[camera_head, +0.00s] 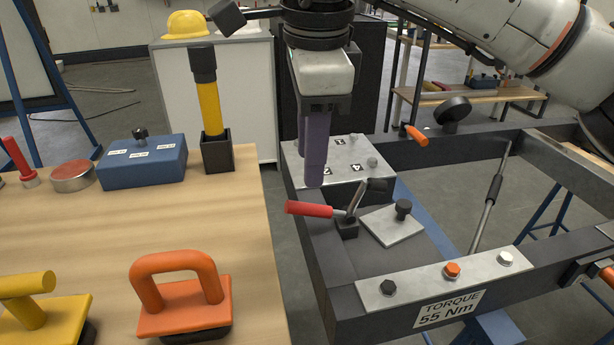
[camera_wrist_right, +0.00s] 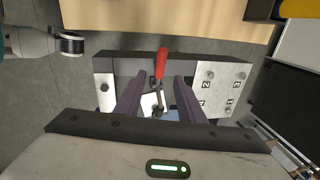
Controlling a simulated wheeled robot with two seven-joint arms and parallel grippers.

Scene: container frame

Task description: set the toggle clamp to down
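My right gripper (camera_head: 314,184) points down above and behind the clamp in the head view. In the right wrist view, its two purple fingers (camera_wrist_right: 159,84) are apart and empty, with the clamp's red handle (camera_wrist_right: 161,62) seen between them.
A numbered metal block (camera_head: 335,160) with bolts is close behind the clamp. A bolted plate (camera_head: 436,277) with a torque label is in front. The wooden bench (camera_head: 110,232) on the left holds an orange-handled tool (camera_head: 182,290) and a blue box (camera_head: 141,162).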

